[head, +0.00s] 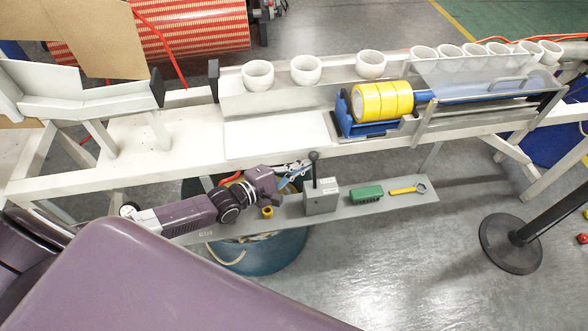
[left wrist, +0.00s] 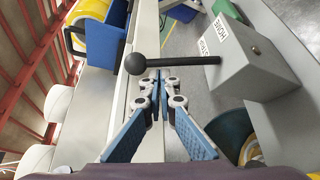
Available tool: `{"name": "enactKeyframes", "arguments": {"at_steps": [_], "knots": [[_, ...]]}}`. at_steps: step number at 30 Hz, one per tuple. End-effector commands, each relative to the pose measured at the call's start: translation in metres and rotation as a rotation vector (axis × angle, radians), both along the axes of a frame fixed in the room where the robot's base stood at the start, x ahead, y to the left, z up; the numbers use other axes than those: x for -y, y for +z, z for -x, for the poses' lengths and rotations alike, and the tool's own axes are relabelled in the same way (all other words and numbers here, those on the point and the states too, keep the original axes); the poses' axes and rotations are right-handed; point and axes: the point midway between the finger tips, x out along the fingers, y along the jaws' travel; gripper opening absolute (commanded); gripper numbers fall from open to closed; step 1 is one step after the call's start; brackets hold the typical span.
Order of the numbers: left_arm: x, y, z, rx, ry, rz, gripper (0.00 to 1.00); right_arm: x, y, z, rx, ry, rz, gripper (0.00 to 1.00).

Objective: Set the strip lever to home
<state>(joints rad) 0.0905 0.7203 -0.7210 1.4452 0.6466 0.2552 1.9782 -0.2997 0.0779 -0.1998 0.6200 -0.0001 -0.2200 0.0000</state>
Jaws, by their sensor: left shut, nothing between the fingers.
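The strip lever (head: 314,170) is a dark rod with a black ball knob, standing close to upright on a grey box (head: 321,203) with white labels. In the left wrist view the lever (left wrist: 187,61) runs sideways from the box (left wrist: 254,62) to its knob at left. My left gripper (head: 304,166) is shut and empty, just left of the lever near its knob. In the left wrist view the fingertips of the left gripper (left wrist: 160,74) lie close beside the rod; I cannot tell whether they touch it. My right gripper is not in view.
The box stands on a narrow grey shelf (head: 400,207) with a green brush (head: 366,194) and a yellow tool (head: 408,189). Behind is a white bench (head: 190,153) with yellow tape rolls (head: 382,101) and several white cups. A blue bin (head: 262,255) stands below.

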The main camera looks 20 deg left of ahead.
Motion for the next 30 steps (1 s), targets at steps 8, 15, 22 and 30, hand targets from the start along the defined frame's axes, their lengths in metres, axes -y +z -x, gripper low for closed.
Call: {"name": "enactKeyframes", "arguments": {"at_steps": [8, 15, 22, 30], "knots": [[0.0030, -0.0011, -0.0047, 0.000, -0.001, 0.000, 0.00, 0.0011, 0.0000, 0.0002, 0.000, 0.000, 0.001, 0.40], [0.0031, -0.0009, -0.0042, 0.003, -0.001, -0.002, 0.00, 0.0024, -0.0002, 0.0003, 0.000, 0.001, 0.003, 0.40], [0.0050, 0.0001, -0.0012, 0.038, -0.002, -0.025, 0.00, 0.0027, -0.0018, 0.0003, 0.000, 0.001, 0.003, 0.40], [0.0067, 0.0018, 0.0005, 0.070, -0.001, -0.045, 0.00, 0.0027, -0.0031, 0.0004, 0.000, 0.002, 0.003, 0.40]]}}
